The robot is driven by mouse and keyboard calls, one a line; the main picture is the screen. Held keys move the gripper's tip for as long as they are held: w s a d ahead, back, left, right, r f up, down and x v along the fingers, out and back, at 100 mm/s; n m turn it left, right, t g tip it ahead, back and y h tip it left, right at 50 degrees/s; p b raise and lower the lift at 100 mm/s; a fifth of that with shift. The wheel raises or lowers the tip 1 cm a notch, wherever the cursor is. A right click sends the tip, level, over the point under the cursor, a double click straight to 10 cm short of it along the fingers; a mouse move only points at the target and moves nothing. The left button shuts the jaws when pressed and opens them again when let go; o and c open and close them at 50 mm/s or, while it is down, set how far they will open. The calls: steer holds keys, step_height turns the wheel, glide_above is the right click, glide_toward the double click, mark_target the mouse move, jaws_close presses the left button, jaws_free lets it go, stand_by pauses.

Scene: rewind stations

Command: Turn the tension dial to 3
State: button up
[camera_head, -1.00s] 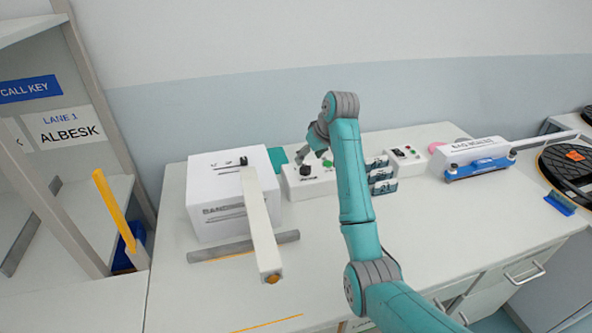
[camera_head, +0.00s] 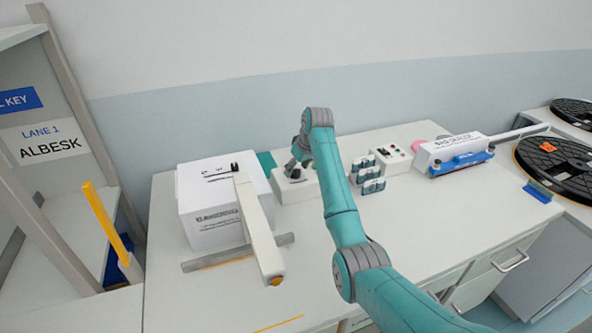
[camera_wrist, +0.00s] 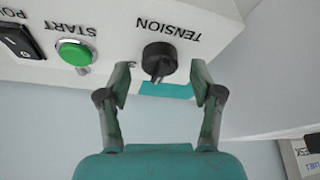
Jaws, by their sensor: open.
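The tension dial (camera_wrist: 159,60) is a black knob on a white panel, under the upside-down label TENSION in the wrist view. Its pointer tip faces down in that view, near a partly covered number. My gripper (camera_wrist: 158,82) is open, with one finger on each side of the dial in the picture; whether they touch it I cannot tell. In the head view, my gripper (camera_head: 294,166) is at the white control box (camera_head: 290,190), and the dial there is largely hidden by it.
A green START button (camera_wrist: 75,52) and a black rocker switch (camera_wrist: 20,42) sit beside the dial. A large white box (camera_head: 212,205) with a long white lever (camera_head: 256,230) stands left of the control box. Teal-topped small items (camera_head: 368,175) stand right of it.

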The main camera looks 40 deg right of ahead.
steer(key=shift+w+f, duration=0.2)
steer(key=shift+f, duration=0.35)
steer(key=c, duration=1.1)
steer(key=shift+c, duration=0.2)
steer(key=shift+a+m, duration=0.1)
steer(key=shift+m, duration=0.2)
steer(key=m+h, duration=0.1)
steer(key=m, duration=0.2)
steer(key=shift+m+h, duration=0.3)
steer(key=shift+w+a+m+g+h, duration=0.1)
steer(key=shift+m+g+h, duration=0.25)
steer(key=shift+m, duration=0.8)
steer(key=shift+m+g+h, duration=0.15)
steer(key=shift+m+h, duration=0.3)
steer(key=shift+m, duration=0.7)
